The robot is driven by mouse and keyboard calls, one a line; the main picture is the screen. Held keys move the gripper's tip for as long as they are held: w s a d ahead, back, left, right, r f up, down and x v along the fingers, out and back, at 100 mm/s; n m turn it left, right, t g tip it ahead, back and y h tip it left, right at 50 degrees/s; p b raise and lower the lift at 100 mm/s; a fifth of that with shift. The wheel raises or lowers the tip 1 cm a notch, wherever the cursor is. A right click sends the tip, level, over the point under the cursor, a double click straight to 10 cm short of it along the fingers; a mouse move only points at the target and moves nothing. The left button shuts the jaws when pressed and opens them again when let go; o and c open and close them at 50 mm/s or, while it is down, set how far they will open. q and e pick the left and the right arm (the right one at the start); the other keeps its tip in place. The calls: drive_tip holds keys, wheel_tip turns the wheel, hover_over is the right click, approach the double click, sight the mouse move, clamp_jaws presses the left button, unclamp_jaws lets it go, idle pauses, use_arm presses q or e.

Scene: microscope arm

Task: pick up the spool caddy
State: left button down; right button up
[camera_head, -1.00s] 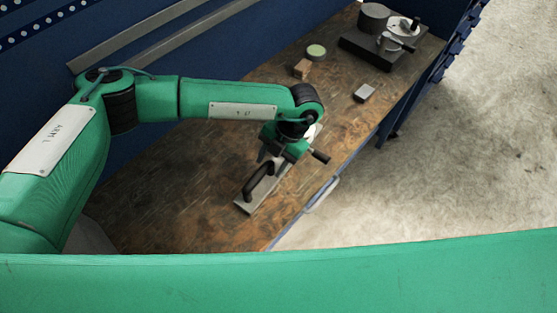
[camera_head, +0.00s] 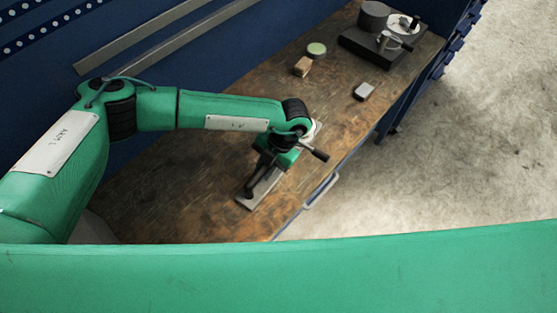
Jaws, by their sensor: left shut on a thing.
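The spool caddy (camera_head: 268,190) looks like a long, narrow light-grey base with a dark upright handle, near the front edge of the wooden bench. My left gripper (camera_head: 261,169) comes down over it from above and is shut on its dark handle. The gripper and wrist hide much of the handle and the middle of the base. The base appears at or very close to the bench top; I cannot tell whether there is a gap. My right gripper is not in view.
A dark slab (camera_head: 352,44) with a cylinder and metal device is at the far end. A blue wall runs behind.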

use_arm(q)
drive_tip(key=shift+r, duration=0.15)
drive_tip(key=shift+r, duration=0.55)
wheel_tip(320, 180, up, 19)
drive_tip(key=b, duration=0.5)
drive_tip(key=shift+b, duration=0.35)
drive_tip(key=shift+f, duration=0.2)
